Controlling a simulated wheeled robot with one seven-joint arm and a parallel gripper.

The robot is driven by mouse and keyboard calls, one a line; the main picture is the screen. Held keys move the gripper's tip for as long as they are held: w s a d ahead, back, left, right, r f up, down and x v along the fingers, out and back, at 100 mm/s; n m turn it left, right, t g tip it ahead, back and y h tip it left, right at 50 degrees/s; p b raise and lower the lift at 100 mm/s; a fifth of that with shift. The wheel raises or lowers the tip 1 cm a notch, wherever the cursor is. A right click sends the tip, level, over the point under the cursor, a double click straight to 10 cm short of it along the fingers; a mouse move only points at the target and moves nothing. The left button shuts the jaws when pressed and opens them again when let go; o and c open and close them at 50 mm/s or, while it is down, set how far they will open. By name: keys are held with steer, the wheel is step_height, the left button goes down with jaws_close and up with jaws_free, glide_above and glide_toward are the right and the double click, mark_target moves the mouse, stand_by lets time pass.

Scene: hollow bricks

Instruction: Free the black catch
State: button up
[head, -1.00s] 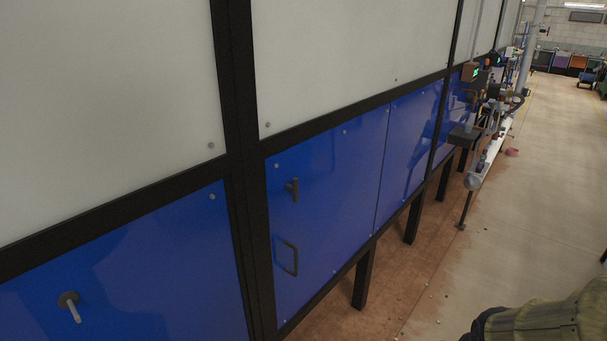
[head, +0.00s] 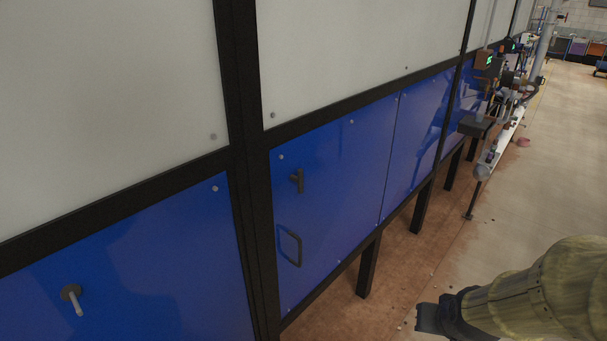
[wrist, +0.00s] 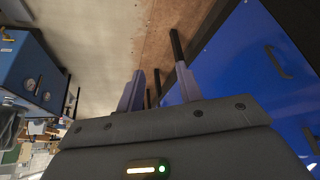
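The black catch (head: 298,180) is a small T-shaped knob on a blue door panel, right of the thick black post in the head view. A black D-shaped pull handle (head: 290,248) sits below it on the same panel. In the wrist view the pull handle (wrist: 277,62) shows at the upper right, and what looks like the catch (wrist: 311,139) is at the right edge. My gripper (wrist: 160,70) has its two fingers apart with nothing between them. It is clear of the panel, out over the floor side. My arm shows at the lower right of the head view.
A second knob with a pale lever (head: 72,298) is on the left blue panel. Black legs (head: 368,266) stand below the panels. A machine with pipes (head: 500,120) juts out further along the wall. The floor (head: 540,190) at right is open.

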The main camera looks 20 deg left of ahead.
mark_target(301, 174)
steer(key=w+a+r+n+t+y+p, duration=0.1)
steer(key=w+a+r+n+t+y, duration=0.2)
steer(key=a, duration=0.4)
steer(key=w+a+r+t+y+p, duration=0.1)
steer(key=w+a+r+t+p, duration=0.2)
steer(key=w+a, duration=0.35)
steer(key=s+a+r+n+t+y, duration=0.2)
steer(key=a+r+y, duration=0.3)
steer(key=a+r, duration=0.3)
steer(key=a+t, duration=0.1)
steer(key=a, duration=0.3)
steer(key=shift+s+n, duration=0.15)
steer(key=shift+n, duration=0.25)
steer(key=shift+a+r, duration=0.15)
steer(key=p+x, duration=0.2)
steer(key=x, duration=0.3)
steer(key=p+x, duration=0.3)
steer(key=x, duration=0.3)
steer(key=p+x, duration=0.2)
steer(key=x, duration=0.4)
steer(key=shift+a+r+p, duration=0.15)
steer(key=shift+r+p, duration=0.15)
steer(key=shift+p, duration=0.05)
jaws_close()
